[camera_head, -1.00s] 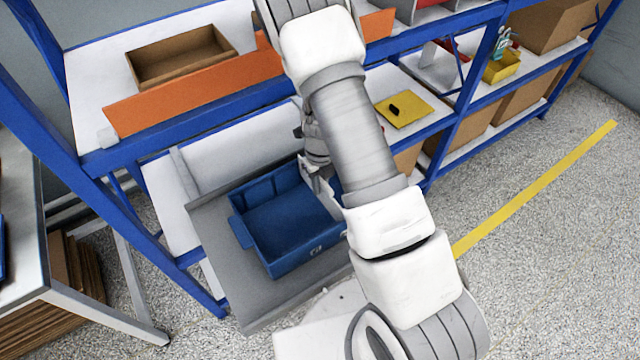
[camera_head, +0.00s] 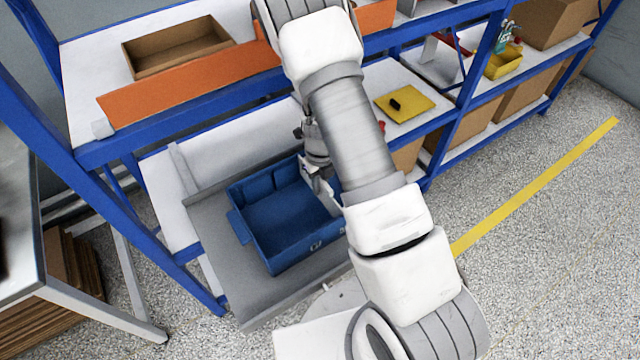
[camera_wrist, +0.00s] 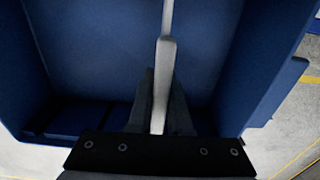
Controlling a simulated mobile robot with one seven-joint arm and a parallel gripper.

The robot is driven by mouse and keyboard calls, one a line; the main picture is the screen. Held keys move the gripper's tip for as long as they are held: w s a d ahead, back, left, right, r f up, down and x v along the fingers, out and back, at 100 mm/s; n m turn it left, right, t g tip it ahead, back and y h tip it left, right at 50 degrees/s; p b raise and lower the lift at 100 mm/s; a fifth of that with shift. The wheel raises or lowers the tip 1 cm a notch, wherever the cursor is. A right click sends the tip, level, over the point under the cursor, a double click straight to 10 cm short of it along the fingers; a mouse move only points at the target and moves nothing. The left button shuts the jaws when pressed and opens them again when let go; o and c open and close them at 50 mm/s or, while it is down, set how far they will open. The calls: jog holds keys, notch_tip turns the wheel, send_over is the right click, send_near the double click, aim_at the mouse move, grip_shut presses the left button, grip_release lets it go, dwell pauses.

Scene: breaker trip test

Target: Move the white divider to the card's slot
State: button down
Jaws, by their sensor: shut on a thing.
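The blue bin (camera_head: 285,235) sits on a grey surface in the middle of the head view. My gripper (camera_head: 320,182) is at the bin's right side, partly hidden behind my arm. The white divider (camera_head: 327,196) shows as a thin pale strip there. In the wrist view my gripper (camera_wrist: 157,105) is shut on the divider (camera_wrist: 164,60), which stands edge-on between the fingers. The blue bin walls (camera_wrist: 100,45) are around and behind it. I cannot tell whether the divider's lower edge sits in a slot. No card can be made out clearly.
A blue-framed shelf rack (camera_head: 185,135) stands behind the bin, with an open cardboard box (camera_head: 180,50) and an orange strip (camera_head: 190,85) on top. A yellow plate (camera_head: 404,103) with a black object lies on a shelf. The floor at right is open.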

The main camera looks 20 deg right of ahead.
jog(key=shift+f+b, duration=0.65)
jog(key=shift+f, duration=0.35)
jog(key=c, duration=0.8)
grip_release()
jog(key=shift+o, duration=0.2)
notch_tip(320, 180, up, 12)
jog(key=p, duration=0.3)
